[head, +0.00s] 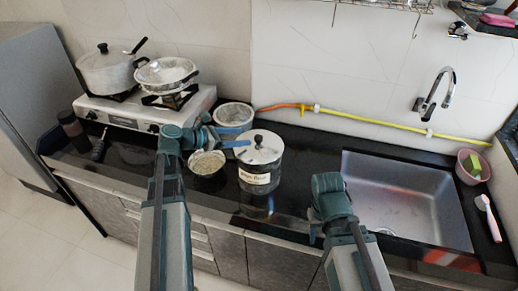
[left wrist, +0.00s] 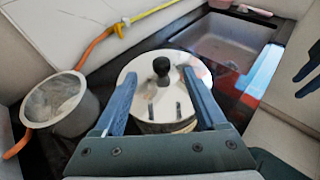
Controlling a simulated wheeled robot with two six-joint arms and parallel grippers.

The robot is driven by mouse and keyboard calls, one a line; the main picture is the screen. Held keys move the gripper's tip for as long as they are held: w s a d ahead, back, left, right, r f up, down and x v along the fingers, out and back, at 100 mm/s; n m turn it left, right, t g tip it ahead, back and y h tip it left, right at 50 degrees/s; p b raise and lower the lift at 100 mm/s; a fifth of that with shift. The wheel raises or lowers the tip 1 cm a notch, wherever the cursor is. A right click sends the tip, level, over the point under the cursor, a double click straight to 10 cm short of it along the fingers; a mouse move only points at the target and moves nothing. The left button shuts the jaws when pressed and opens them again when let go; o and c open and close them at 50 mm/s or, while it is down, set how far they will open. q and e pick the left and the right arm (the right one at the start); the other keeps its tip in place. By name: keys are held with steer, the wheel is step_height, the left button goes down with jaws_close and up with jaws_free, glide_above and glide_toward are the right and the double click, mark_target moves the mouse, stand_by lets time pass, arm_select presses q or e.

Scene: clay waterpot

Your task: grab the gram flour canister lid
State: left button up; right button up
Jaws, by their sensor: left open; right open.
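The gram flour canister (head: 261,180) is a steel canister with a paper label, upright on the black counter. Its round pale lid (head: 266,153) is on top and has a black knob (head: 258,139). My left gripper (head: 240,145) is open at the left side of the lid. In the left wrist view, the blue fingers of my left gripper (left wrist: 160,77) reach over the lid (left wrist: 143,94), with the knob (left wrist: 160,66) between and just beyond their tips. The fingers look apart from the knob. My right gripper (head: 314,232) is open and empty, low in front of the sink.
A steel bowl of pale flour (head: 207,170) sits left of the canister. A steel pot (head: 233,130) stands behind, with a yellow-orange hose (head: 365,117) along the wall. The stove (head: 125,110) with two pots is at left, the sink (head: 410,200) at right.

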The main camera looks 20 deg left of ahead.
mark_target(259, 137)
arm_select(q)
steer(key=shift+b+x, duration=0.3)
steer(key=shift+x, duration=1.15)
steer(key=shift+w+d+f+b, duration=0.2)
steer(key=shift+d+f+b, duration=0.1)
steer(key=b+x, duration=0.1)
steer(key=x, duration=0.2)
steer(key=shift+w+d+f+b, duration=0.1)
steer(key=shift+d+f+b, duration=0.1)
steer(key=shift+f+b, duration=0.15)
steer(key=shift+w+d, duration=0.25)
steer(key=shift+d, duration=0.05)
steer(key=shift+c, duration=0.3)
jaws_close()
